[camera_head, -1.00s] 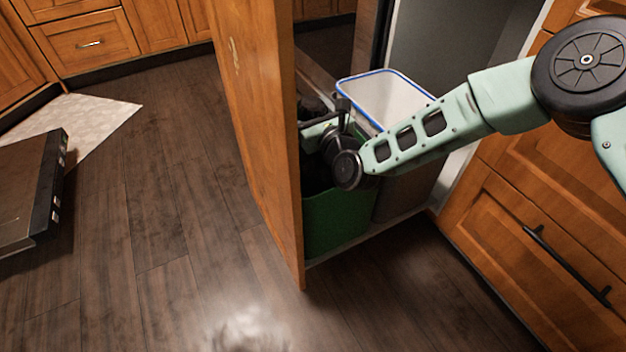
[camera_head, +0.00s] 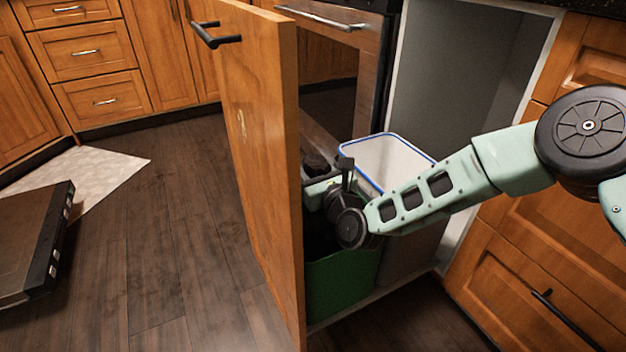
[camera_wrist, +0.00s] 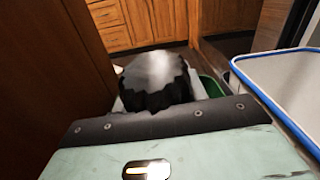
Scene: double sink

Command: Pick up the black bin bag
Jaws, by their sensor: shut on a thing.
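The black bin bag (camera_wrist: 155,82) shows in the wrist view as a rounded, shiny grey-topped bundle with a jagged black lower edge, between the pale fingers of my gripper (camera_wrist: 157,98). My gripper is shut on it. In the head view my gripper (camera_head: 326,188) is at the top of the green bin (camera_head: 343,285), partly behind the cabinet door. A dark part of the bag (camera_head: 316,164) shows just beyond the gripper. The inside of the green bin looks black. I cannot tell whether the bag is clear of the rim.
A white bin with a blue rim (camera_head: 390,152) stands right beside and behind the green one. The open wooden cabinet door (camera_head: 262,150) rises close on the left. Drawers (camera_head: 520,270) flank the right.

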